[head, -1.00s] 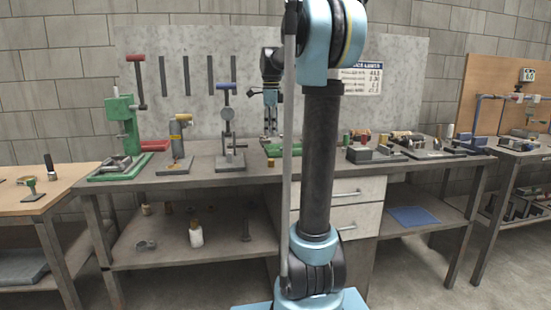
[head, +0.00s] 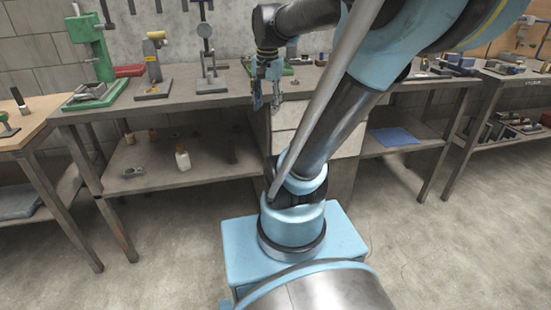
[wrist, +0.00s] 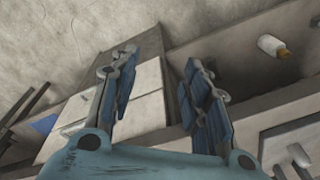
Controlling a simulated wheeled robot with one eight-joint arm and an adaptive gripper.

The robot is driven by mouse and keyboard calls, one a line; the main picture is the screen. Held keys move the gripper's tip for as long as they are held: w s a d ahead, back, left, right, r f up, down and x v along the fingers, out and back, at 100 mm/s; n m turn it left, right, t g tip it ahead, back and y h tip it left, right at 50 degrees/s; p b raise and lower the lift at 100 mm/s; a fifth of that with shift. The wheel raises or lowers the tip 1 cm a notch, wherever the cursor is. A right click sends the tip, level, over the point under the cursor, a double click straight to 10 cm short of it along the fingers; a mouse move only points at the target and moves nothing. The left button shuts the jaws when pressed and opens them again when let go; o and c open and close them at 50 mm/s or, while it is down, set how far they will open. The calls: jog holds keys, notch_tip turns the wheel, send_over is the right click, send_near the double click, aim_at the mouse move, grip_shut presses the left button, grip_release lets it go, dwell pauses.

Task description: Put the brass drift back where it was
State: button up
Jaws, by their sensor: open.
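My gripper (head: 266,102) hangs pointing down in front of the bench's front edge, near the drawers. In the wrist view its two blue-padded fingers (wrist: 160,62) are spread apart with nothing held between them. I cannot pick out the brass drift with certainty in either view. Several small brownish pieces stand at the back of the lower shelf (head: 153,135), too small to identify. The workbench top (head: 190,103) runs behind my gripper, and my arm hides part of it.
A white bottle (head: 183,160) stands on the lower shelf and shows in the wrist view (wrist: 270,45). A green press (head: 92,50) and a small press (head: 154,62) stand on the bench. A blue cloth (head: 393,137) lies on the right lower shelf. The floor is clear.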

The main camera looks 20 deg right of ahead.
jog(key=s+f+n, duration=0.7)
jog(key=s+f, duration=0.4)
jog(key=f, duration=0.3)
jog(key=shift+n+t, duration=0.4)
jog(key=shift+s+d+f, duration=0.1)
